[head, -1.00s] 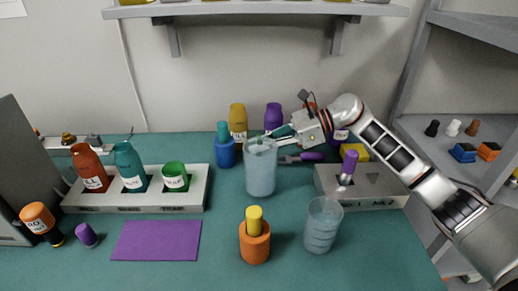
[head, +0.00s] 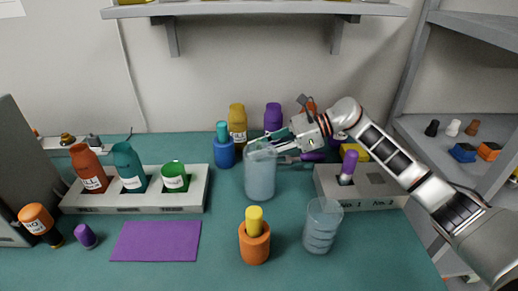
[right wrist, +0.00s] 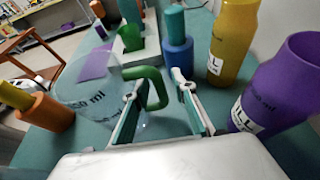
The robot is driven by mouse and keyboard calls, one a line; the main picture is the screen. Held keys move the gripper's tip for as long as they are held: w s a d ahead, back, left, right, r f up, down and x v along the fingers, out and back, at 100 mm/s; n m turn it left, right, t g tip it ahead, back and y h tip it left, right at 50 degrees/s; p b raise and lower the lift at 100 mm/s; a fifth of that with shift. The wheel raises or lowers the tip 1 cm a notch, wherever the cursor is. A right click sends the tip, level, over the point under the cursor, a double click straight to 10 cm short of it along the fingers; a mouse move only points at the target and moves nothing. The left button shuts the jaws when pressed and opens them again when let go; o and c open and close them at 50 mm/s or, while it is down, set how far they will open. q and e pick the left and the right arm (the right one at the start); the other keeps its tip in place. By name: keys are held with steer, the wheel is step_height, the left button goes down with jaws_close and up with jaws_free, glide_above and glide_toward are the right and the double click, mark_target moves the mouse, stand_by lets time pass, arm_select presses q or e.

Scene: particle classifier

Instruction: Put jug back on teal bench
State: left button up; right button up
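The translucent pale-blue jug (head: 260,175) stands upright on the teal bench (head: 290,270), right of the blue bottle. In the right wrist view the clear jug wall (right wrist: 88,95), with "ml" lettering, is at left. Its green handle (right wrist: 150,80) projects between my fingers. My right gripper (head: 268,147) is at the jug's upper right side. In the wrist view its fingers (right wrist: 157,108) are spread, with a clear gap between the handle and the right finger. Contact with the left finger cannot be told. My left gripper is not in view.
A clear beaker (head: 322,226) and an orange container with a yellow top (head: 254,240) stand in front. Blue (head: 225,152), yellow (head: 237,125) and purple (head: 273,117) bottles crowd behind. A grey rack (head: 355,195) is right. A purple mat (head: 156,241) lies front left.

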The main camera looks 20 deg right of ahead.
steer(key=v, duration=0.7)
steer(key=shift+d, duration=0.2)
steer(key=shift+r, duration=0.1)
